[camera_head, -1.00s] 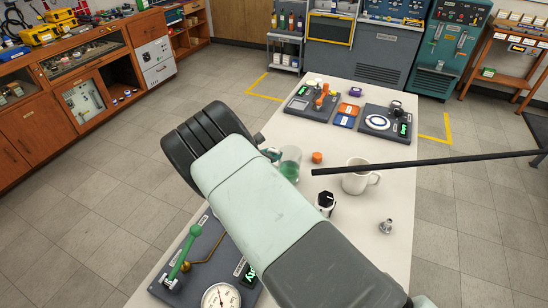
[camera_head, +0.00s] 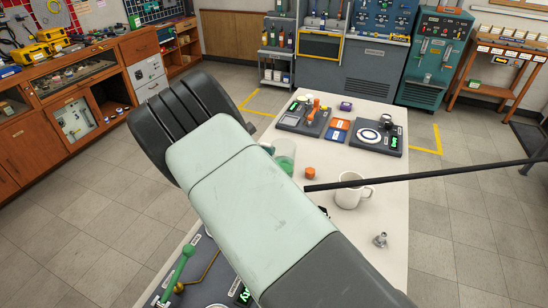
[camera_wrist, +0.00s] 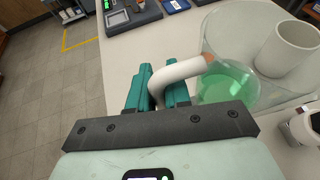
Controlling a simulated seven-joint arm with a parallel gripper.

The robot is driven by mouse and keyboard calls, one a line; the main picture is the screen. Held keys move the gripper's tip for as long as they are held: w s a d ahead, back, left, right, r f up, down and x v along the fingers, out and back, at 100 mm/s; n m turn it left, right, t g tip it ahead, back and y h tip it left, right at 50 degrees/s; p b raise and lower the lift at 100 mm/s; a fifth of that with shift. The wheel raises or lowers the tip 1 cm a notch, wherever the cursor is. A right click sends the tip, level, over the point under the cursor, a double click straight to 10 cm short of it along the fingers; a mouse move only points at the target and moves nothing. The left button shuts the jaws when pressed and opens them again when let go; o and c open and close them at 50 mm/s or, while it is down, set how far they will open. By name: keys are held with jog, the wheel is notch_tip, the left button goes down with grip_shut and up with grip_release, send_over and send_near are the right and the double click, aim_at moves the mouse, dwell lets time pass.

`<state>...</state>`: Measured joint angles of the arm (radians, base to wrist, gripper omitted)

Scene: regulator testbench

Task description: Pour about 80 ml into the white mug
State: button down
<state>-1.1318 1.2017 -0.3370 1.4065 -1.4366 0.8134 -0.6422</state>
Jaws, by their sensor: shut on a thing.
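A clear jug (camera_head: 284,157) with green liquid in its lower part hangs in front of my gripper in the head view. In the wrist view the jug (camera_wrist: 228,85) has a white handle (camera_wrist: 180,72), and the teal fingers of my gripper (camera_wrist: 158,92) are shut on it. The white mug (camera_head: 347,197) stands upright on the table, right of the jug and nearer the camera. In the wrist view the mug (camera_wrist: 288,48) shows at the upper right, overlapped by the jug's clear outline. My arm hides most of the gripper in the head view. I cannot tell the mug's contents.
An orange block (camera_head: 310,173) lies between jug and mug. A small metal fitting (camera_head: 380,240) lies right of my arm. Two dark instrument panels (camera_head: 375,140) stand at the table's far end, with small trays between. A panel with a green lever (camera_head: 182,264) is at lower left.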

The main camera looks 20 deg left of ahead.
jog(key=w+d+f, duration=0.2)
jog(key=w+d, duration=0.2)
jog(key=w, duration=0.1)
jog(key=w+d+f, duration=0.3)
jog(key=w+d, duration=0.2)
jog(key=w, duration=0.1)
jog(key=w+d+f, duration=0.2)
jog(key=w+d, duration=0.3)
jog(key=w, duration=0.1)
jog(key=shift+d+f, duration=0.2)
jog(key=shift+f, duration=0.15)
jog(key=shift+s, duration=0.1)
jog(key=s+d+r+m+t, duration=0.1)
jog(key=s+r+m+t, duration=0.1)
jog(key=r+m+t, duration=0.1)
jog(key=s+d+r+m+t+h, duration=0.1)
jog(key=s+r+m+t, duration=0.2)
jog(key=r+t, duration=0.2)
jog(key=shift+s+d+r+m+h, duration=0.3)
jog(key=shift+d+r, duration=0.1)
jog(key=shift+r, duration=0.4)
jog(key=shift+s+d+m+t+h, duration=0.15)
jog(key=shift+s+m+t+h, duration=0.2)
jog(key=shift+m+t+h, duration=0.45)
jog(key=shift+d+r+m, duration=0.15)
jog(key=shift+m, duration=0.15)
